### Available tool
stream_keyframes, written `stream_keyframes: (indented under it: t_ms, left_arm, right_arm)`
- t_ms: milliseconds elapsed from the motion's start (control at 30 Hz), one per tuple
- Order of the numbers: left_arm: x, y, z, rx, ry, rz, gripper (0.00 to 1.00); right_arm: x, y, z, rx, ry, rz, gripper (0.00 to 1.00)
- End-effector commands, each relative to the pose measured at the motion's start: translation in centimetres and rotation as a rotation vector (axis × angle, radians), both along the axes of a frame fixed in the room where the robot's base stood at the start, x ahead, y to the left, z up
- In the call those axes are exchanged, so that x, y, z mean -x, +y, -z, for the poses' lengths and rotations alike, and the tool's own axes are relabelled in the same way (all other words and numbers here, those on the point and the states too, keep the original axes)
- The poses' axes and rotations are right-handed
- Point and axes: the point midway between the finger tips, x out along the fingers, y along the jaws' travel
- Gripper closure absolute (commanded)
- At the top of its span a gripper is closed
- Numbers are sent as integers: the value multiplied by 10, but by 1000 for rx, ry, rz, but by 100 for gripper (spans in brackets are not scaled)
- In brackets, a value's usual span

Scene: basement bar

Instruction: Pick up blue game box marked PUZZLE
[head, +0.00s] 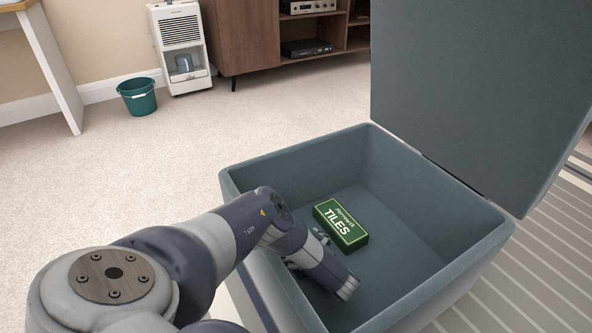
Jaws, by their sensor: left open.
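My left gripper (345,287) reaches over the near left wall of an open blue-grey storage box (455,215) and points down into it. Its fingers are partly hidden by the gripper body and wrist, and I see nothing held. A green game box (341,225) marked TILES lies on the floor of the storage box, just beyond the gripper. No blue box marked PUZZLE shows. The part of the storage box floor behind my arm and near wall is hidden. My right gripper is not in view.
The storage box's raised lid (480,90) stands upright at its back right. Its right floor area is bare. Open carpet lies on the left.

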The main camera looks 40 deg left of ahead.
Motion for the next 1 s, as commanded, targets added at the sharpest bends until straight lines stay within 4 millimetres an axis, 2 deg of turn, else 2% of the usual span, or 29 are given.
stream_keyframes:
  t_ms: [167, 400, 433, 767, 933, 1000]
  left_arm:
    - [0, 0, -1, 0, 0, 1, 2]
    - [0, 0, -1, 0, 0, 1, 57]
    - [0, 0, 0, 1, 0, 0, 62]
    - [0, 0, -2, 0, -1, 0, 62]
    - [0, 0, -11, 0, -1, 0, 62]
    - [-1, 0, -19, 0, -2, 0, 62]
  right_arm:
    - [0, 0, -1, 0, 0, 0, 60]
    - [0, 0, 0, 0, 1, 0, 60]
    - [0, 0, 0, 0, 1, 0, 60]
    - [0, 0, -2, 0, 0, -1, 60]
    - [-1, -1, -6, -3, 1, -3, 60]
    - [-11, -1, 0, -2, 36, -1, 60]
